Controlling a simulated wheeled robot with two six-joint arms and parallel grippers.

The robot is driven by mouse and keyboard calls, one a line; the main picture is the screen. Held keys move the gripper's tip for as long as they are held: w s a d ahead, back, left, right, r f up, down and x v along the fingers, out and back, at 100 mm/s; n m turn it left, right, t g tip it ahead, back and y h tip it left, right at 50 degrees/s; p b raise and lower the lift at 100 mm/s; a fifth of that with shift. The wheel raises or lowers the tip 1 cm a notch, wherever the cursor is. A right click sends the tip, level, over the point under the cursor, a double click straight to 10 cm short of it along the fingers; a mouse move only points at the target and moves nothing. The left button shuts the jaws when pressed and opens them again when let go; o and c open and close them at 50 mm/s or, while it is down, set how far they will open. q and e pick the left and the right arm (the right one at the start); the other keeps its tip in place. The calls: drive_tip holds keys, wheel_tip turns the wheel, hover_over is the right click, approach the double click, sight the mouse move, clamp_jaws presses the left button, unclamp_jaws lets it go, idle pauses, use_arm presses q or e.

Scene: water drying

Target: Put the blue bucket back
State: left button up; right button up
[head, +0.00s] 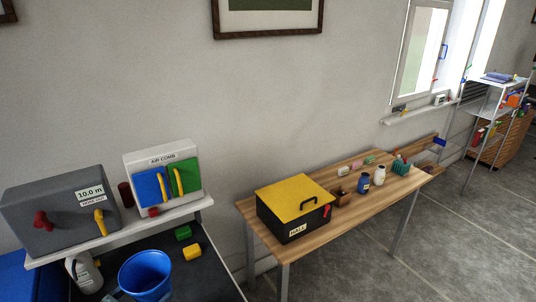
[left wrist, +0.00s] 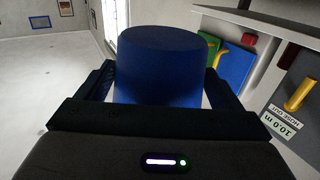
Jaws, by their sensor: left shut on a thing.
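The blue bucket (head: 146,276) is upright at the bottom left of the head view, in front of the dark worktop (head: 216,276). In the left wrist view the bucket (left wrist: 160,50) fills the space between the fingers. My left gripper (left wrist: 160,74) is shut on it, with one dark finger on each side. In the head view the gripper is mostly hidden at the bottom edge. I cannot tell whether the bucket touches the worktop. My right gripper is not in view.
A grey box (head: 65,212) and a white panel with blue and green doors (head: 165,178) stand on a shelf (head: 130,232) behind. A white bottle (head: 84,274), a green block (head: 183,233) and a yellow block (head: 192,253) are near the bucket. A wooden table (head: 362,205) holds a yellow-lidded box (head: 292,198).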

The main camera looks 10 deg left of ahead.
use_arm(q)
drive_tip(key=shift+w+d+r+n+y, duration=0.3)
drive_tip(key=shift+w+r+y, duration=0.2)
drive_tip(key=shift+r, duration=0.15)
drive_tip(key=shift+r, duration=0.1)
